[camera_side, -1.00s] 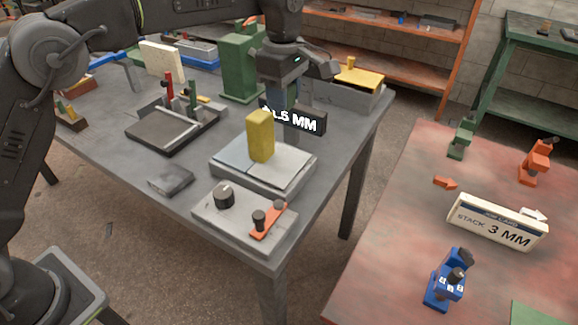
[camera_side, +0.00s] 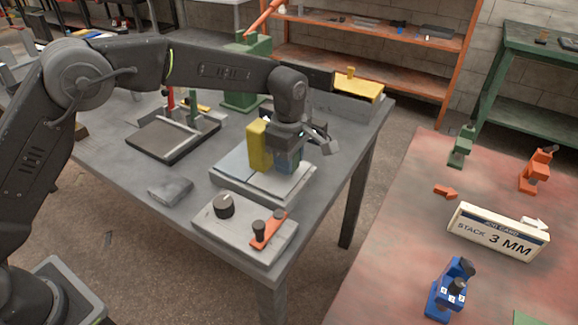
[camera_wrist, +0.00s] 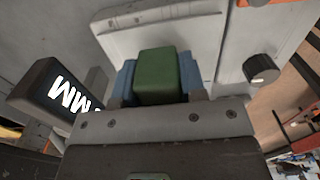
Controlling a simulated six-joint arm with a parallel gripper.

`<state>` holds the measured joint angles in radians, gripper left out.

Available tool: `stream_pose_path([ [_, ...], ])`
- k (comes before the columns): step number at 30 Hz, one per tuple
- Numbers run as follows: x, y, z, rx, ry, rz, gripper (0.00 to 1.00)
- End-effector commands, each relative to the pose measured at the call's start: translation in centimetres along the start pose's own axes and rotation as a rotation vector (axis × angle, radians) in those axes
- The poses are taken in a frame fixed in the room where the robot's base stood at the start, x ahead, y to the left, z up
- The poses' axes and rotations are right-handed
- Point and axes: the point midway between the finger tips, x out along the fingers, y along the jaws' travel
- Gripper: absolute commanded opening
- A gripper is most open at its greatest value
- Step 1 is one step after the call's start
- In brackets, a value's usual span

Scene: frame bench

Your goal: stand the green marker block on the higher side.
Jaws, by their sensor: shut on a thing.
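The green marker block (camera_wrist: 158,77) is between the blue fingers of my gripper (camera_wrist: 157,85) in the wrist view. In the side view my gripper (camera_side: 287,162) is low over the right part of the pale two-part plate (camera_side: 232,184), and its fingers hide the green block. I cannot tell whether the block touches the plate. A yellow block (camera_side: 257,147) stands upright on the plate, just left of my gripper. Which half of the plate is higher is not clear from these frames.
A control box (camera_side: 238,228) with a black knob and an orange lever sits at the table's front corner. A dark display reading MM (camera_wrist: 72,97) is beside the plate. A card reading STACK 3 MM (camera_side: 495,233) stands on the red table.

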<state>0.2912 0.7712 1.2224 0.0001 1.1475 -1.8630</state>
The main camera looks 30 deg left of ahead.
Motion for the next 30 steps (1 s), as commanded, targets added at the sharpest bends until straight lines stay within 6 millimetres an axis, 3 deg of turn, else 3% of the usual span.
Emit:
stream_pose_path([
  [5, 2.1, 0.0, 0.0, 0.0, 0.0, 0.0, 0.13],
  [17, 2.5, 0.0, 0.0, 0.0, 0.0, 0.001, 0.13],
  [18, 2.6, 0.0, 0.0, 0.0, 0.0, 0.001, 0.4],
  [25, 2.6, 0.0, 0.0, 0.0, 0.0, 0.001, 0.62],
  [30, 2.5, 0.0, 0.0, 0.0, 0.0, 0.001, 0.64],
])
